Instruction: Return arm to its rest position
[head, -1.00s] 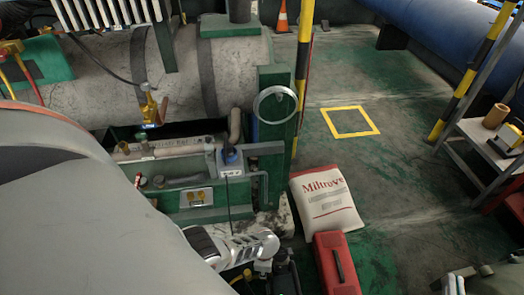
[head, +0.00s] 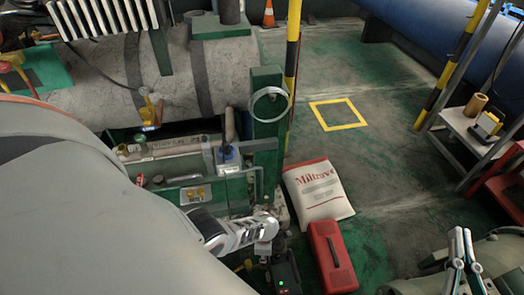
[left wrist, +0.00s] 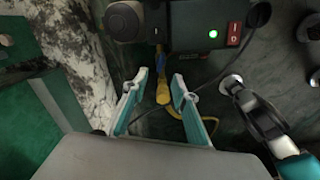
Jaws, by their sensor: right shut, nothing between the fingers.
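My right gripper (head: 462,245) is in the lower right of the head view, upright, with its fingers together and nothing between them. It is well clear of the floor items. My left gripper (left wrist: 159,78) is in the left wrist view, with its two fingers apart. A yellow hose fitting (left wrist: 162,92) shows between the fingers, and I see no contact with it. A black box with a green light and red switch (left wrist: 200,25) lies just beyond the fingertips. It also shows in the head view (head: 285,274). The left fingers are hidden in the head view.
A grey tank (head: 90,85) and green post (head: 266,130) stand at the left. A white sack (head: 318,190) and red toolbox (head: 332,256) lie on the floor. A shelf (head: 468,128) stands at the right. The yellow floor square (head: 338,114) is empty.

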